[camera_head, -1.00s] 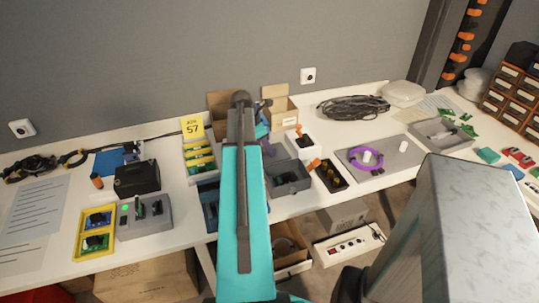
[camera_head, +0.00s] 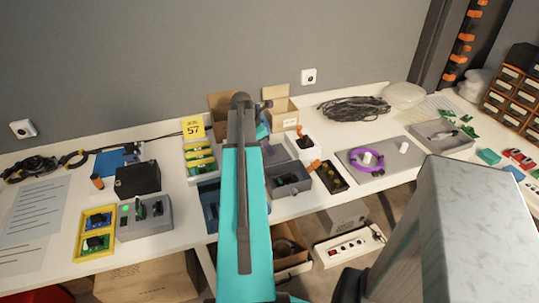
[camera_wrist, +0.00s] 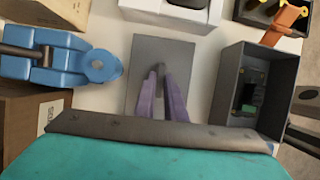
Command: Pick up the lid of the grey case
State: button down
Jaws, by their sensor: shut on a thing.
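The grey case (camera_head: 289,180) stands open on the white table, right of my arm in the head view. In the wrist view the case (camera_wrist: 234,88) is at the right, with a green part and dark parts inside. The flat grey lid (camera_wrist: 148,58) is in the middle of the wrist view, beside the case and apart from it. My gripper (camera_wrist: 161,75) has purple fingers, shut on the lid. The lid's near end is hidden by my gripper and arm. I cannot tell whether the lid touches the table. My teal arm hides much of this area in the head view.
Open cartons (camera_head: 280,109) stand behind. A grey panel with a purple ring (camera_head: 390,157) lies to the right.

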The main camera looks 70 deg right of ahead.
jog(key=shift+r, duration=0.1)
jog(key=shift+s+a+r, duration=0.1)
jog(key=shift+a+r, duration=0.05)
jog(key=shift+r, duration=0.3)
notch_tip(320, 180, up, 10)
jog(key=b, duration=0.1)
jog(key=s+a+b, duration=0.8)
jog(key=s+a, duration=0.4)
jog(key=a, duration=0.3)
jog(key=shift+s+b, duration=0.15)
jog(key=shift+b, duration=0.2)
dwell(0.5)
jog(key=shift+a+r, duration=0.1)
jog(key=shift+r, duration=0.1)
dwell(0.8)
